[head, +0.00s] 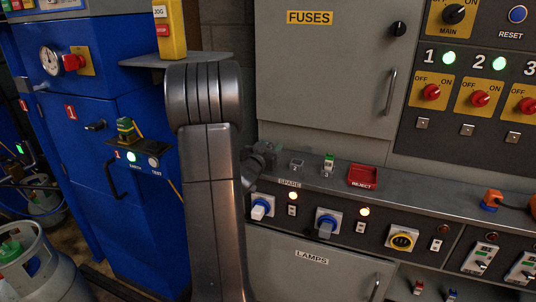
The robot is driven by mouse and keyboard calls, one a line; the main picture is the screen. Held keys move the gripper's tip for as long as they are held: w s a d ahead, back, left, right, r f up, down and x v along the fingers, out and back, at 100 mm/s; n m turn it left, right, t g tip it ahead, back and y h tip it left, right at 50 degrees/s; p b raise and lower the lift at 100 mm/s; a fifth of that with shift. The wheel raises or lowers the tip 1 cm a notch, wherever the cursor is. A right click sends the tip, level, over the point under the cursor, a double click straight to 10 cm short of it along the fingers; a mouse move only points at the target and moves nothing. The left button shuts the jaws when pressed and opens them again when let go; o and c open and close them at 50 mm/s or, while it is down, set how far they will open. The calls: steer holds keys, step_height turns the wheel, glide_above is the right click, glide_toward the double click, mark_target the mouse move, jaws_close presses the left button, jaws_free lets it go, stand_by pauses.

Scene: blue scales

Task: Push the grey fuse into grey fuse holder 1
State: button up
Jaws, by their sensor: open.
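A small grey piece (297,164), which looks like the grey fuse, sits on the grey ledge (400,192) behind the SPARE label. My gripper (268,155) is just left of it, small and mostly hidden behind my arm. Its jaws are open and I see nothing held in them. A gap shows between my gripper and the grey piece. Grey fuse holder 1 cannot be made out. The grey cabinet door marked FUSES (325,70) is shut, so its inside is hidden.
A green and white piece (328,164) and a red REJECT tray (362,176) stand further right on the ledge. Below are rotary switches (327,222) with lit lamps. A blue cabinet (85,140) stands left, with a gas cylinder (40,265) before it.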

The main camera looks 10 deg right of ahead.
steer(key=shift+w+d, duration=0.25)
steer(key=shift+w, duration=0.05)
jaws_close()
steer(key=shift+r, duration=0.1)
step_height(320, 180, up, 9)
steer(key=p, duration=0.2)
steer(key=shift+r+p, duration=0.15)
steer(key=shift+p, duration=0.25)
